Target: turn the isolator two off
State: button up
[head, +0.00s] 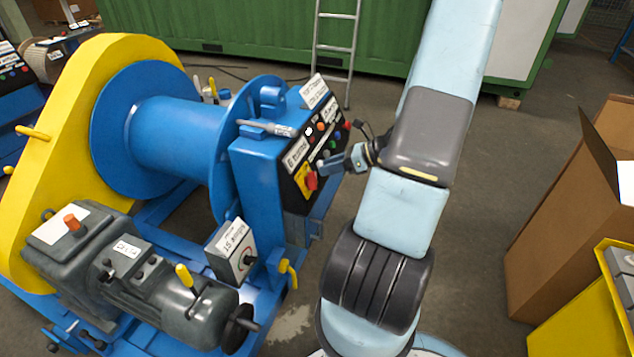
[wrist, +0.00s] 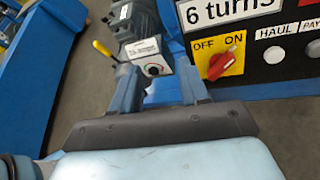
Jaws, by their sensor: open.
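A red rotary switch handle (wrist: 222,64) sits on a yellow plate marked OFF and ON, on the dark control panel of a blue winch. The handle lies slanted, its upper end toward the ON side. In the head view the red and yellow switch (head: 309,181) is low on the panel's left part. No number for this isolator is readable. My gripper (head: 327,166) is in front of the panel, just right of the switch. In the wrist view my gripper (wrist: 158,72) is open and empty, its fingers apart, with the switch beyond and right of the right finger.
A "6 turns" label (wrist: 230,12) is above the switch, and HAUL and PAY buttons (wrist: 273,55) are to its right. A dial box (head: 231,252) and grey motor (head: 150,290) are lower left. Cardboard (head: 560,215) stands right. Floor between is clear.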

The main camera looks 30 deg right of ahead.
aim_at(316, 181)
jog(key=s+d+f+m+t+h, duration=0.25)
jog(key=d+f+m+t, duration=0.35)
jog(key=f+m, duration=0.4)
jog(key=shift+g+h, duration=0.25)
jog(key=shift+g, duration=0.25)
jog(key=x, duration=0.4)
jog(key=d+x, duration=0.1)
jog(key=x, duration=0.8)
jog(key=shift+w+d, duration=0.1)
jog(key=shift+w, duration=0.5)
grip_shut()
